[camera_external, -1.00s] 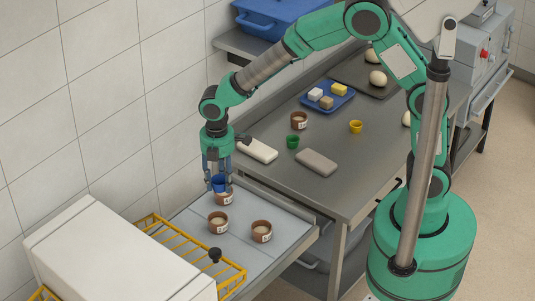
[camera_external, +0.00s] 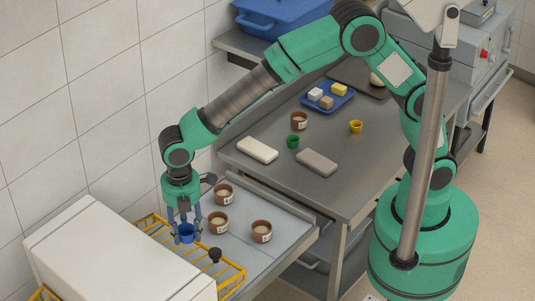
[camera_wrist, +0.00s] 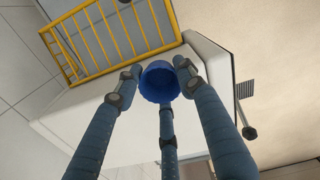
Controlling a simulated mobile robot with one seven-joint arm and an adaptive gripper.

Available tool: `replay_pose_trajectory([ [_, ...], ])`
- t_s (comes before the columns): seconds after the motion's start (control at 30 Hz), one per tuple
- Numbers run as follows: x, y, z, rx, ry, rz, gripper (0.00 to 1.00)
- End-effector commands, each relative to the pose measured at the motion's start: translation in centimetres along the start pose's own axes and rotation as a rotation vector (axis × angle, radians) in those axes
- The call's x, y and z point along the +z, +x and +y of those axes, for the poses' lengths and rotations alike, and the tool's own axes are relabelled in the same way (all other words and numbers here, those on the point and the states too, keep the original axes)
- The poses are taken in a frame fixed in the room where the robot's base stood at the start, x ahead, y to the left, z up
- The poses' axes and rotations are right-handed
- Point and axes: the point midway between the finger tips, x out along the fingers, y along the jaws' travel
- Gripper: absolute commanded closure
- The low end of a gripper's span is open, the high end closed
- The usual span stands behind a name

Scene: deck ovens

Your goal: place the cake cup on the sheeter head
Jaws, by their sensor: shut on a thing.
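The blue cake cup (camera_external: 186,236) is upright in my gripper (camera_external: 185,229), whose fingers are shut on it. In the wrist view the cup (camera_wrist: 159,88) sits between three fingertips. The sheeter head, a white box (camera_external: 120,255), is at the lower left of the external view. The cup is near the head's right side, over or beside the yellow guard; its exact height is unclear. In the wrist view, the white head (camera_wrist: 85,120) lies beyond the cup and fingers.
The yellow wire guard (camera_external: 232,273) and a black knob (camera_external: 214,254) are beside the head. Brown labelled pots (camera_external: 218,223) stand on the grey sheeter table (camera_external: 247,205). A steel bench (camera_external: 330,190) holds a green cup (camera_external: 292,141), yellow cup (camera_external: 356,126) and blue tray (camera_external: 340,101).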

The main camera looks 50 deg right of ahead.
Motion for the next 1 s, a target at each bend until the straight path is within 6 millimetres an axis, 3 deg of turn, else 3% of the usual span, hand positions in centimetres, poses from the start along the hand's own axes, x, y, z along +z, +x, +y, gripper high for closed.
replay_pose_trajectory([
  [0.17,-1.3,-0.3,-0.4,0.0,-0.017,0.0,0.78],
  [0.63,-1.5,-0.3,-0.1,0.0,-0.017,0.0,0.78],
  [1.0,-3.5,0.1,3.2,0.0,-0.017,0.0,0.78],
])
